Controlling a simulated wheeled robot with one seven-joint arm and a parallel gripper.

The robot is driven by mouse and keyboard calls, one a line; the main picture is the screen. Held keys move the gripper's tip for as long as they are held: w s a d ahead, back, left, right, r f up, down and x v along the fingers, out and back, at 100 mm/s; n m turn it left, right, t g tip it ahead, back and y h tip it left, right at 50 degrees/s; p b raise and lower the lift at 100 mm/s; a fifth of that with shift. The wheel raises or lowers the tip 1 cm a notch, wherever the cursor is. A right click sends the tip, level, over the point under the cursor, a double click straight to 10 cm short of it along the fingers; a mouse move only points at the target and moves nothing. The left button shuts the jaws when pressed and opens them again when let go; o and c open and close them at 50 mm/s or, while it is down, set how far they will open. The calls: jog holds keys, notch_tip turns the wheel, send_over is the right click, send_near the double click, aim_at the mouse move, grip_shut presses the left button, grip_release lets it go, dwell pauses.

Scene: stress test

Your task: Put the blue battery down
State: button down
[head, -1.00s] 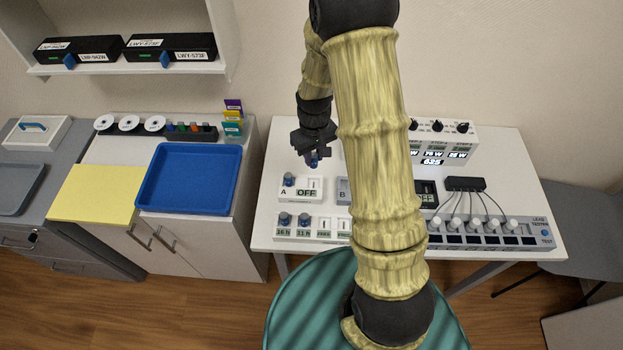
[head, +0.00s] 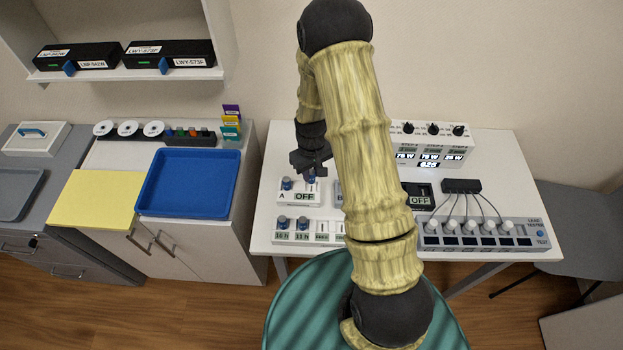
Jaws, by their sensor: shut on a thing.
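My gripper (head: 310,166) is shut on a blue battery (head: 310,179). The battery is upright, at or just above the right part of the station marked A (head: 299,197), beside its OFF display. Whether its base touches the station cannot be told. Another blue battery (head: 287,184) stands at the left of station A. Two more blue batteries (head: 282,222) (head: 303,222) stand in the front rack (head: 290,239), over labels reading 16 h and 11 h. My arm hides much of station B (head: 339,199) and the rack's right side.
A lead tester (head: 480,243) with several leads from a black block (head: 462,187) is at the table's right. A white unit with knobs (head: 430,145) stands behind. A blue tray (head: 188,183) and a yellow sheet (head: 95,198) lie on the left cabinets. A grey chair (head: 580,225) is at right.

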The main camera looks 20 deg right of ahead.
aim_at(311, 180)
jog(key=shift+f+p, duration=0.45)
jog(key=shift+f, duration=1.6)
jog(key=shift+f, duration=0.1)
jog(key=shift+f, duration=0.1)
jog(key=c, duration=1.2)
grip_release()
jog(key=shift+c, duration=0.2)
notch_tip(311, 180, up, 12)
jog(key=b, duration=0.2)
jog(key=shift+d+b, duration=0.1)
jog(key=shift+b, duration=0.25)
jog(key=shift+r, duration=0.2)
